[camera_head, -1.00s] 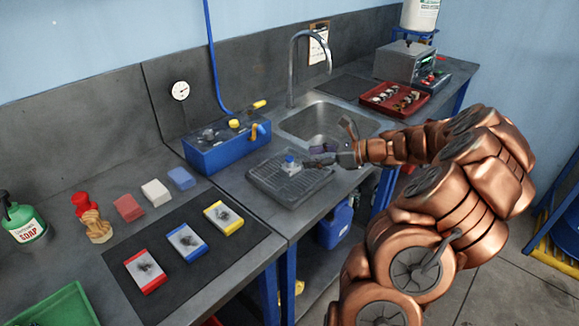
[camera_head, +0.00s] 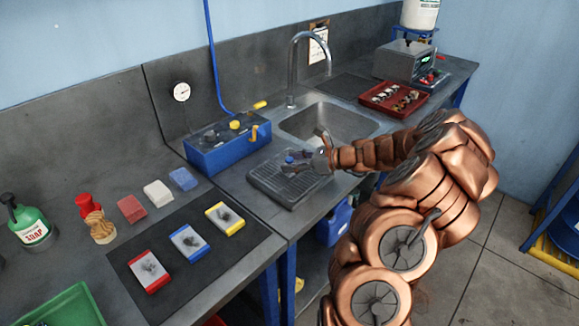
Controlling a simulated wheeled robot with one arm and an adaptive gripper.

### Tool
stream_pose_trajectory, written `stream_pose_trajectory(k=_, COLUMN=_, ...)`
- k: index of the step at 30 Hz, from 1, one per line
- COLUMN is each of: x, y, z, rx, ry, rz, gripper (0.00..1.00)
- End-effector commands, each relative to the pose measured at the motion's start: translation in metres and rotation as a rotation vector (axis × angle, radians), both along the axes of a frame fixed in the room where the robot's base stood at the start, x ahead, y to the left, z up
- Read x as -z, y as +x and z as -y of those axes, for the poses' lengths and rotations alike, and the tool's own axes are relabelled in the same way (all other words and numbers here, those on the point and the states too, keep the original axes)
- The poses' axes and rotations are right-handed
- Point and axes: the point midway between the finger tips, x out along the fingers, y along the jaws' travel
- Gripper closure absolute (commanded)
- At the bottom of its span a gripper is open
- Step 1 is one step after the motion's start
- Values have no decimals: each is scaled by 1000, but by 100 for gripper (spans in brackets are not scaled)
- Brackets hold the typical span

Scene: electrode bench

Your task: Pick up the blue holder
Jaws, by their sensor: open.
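A small blue item (camera_head: 290,158), which looks like the blue holder, is on the ridged dark drain tray (camera_head: 268,183) in front of the sink. My gripper (camera_head: 313,154) is open at the right side of this item, over the tray's right part. Its dark fingers partly cover the item, and I cannot tell whether they touch it. I see nothing held between the fingers.
The tall faucet (camera_head: 291,70) and the sink (camera_head: 352,123) are behind and right. Blue-, red- and yellow-edged blocks lie on a black mat (camera_head: 215,268) at left.

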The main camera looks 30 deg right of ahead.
Motion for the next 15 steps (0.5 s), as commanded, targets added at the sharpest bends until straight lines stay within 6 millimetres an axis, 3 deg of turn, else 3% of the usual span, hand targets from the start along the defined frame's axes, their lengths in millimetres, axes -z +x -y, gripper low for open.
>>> stream_pose_trajectory(k=4, x=0, y=0, z=0, rx=0, ry=-1, rz=1, gripper=47)
stream_pose_trajectory(k=15, x=0, y=0, z=0, rx=1, ry=-1, rz=1, gripper=86)
